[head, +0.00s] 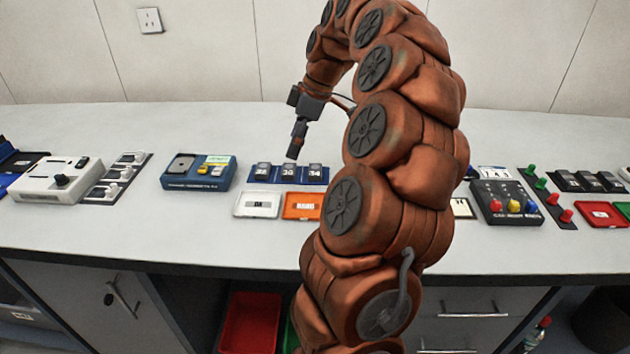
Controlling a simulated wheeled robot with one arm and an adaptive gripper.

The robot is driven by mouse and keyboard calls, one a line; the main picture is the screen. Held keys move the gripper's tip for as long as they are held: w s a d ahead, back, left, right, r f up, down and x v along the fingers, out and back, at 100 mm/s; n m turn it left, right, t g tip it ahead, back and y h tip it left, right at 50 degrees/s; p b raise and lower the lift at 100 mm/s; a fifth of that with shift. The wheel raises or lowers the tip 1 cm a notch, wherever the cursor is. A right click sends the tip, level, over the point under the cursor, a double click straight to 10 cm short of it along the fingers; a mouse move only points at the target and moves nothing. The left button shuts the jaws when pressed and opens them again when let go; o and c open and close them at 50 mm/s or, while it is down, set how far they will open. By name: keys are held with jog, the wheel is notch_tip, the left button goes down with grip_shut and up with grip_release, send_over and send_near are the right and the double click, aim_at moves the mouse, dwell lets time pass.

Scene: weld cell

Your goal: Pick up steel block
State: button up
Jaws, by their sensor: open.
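Several small grey blocks stand in a row on a blue holder (288,182) on the bench. Three show clearly: a left one (263,170), a middle one (289,171) and a right one (315,171), each with a dark number label below it. They look metallic, but I cannot tell which one is the steel block. My gripper (298,142) hangs above and behind the middle block, pointing down, apart from the blocks. It is open with nothing seen in it. My arm may hide things to the right of the holder.
A white tray (240,212) and an orange tray (287,213) lie in front of the holder. A blue device (197,184) stands left, a black button box (505,217) right. The bench behind the holder is clear.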

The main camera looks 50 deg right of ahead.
jog(key=b, duration=0.1)
send_near(316, 169)
jog(key=f, duration=0.1)
jog(key=shift+t, duration=0.4)
jog(key=shift+s+a+p+x, duration=0.1)
jog(key=shift+s+p+x, duration=0.1)
jog(key=shift+x, duration=1.75)
jog(key=shift+s+a+p+x, duration=0.1)
jog(key=shift+s+p+x, duration=0.05)
jog(key=shift+x, duration=1.75)
jog(key=shift+c, duration=0.2)
jog(key=c, duration=1.4)
jog(key=shift+c, duration=0.2)
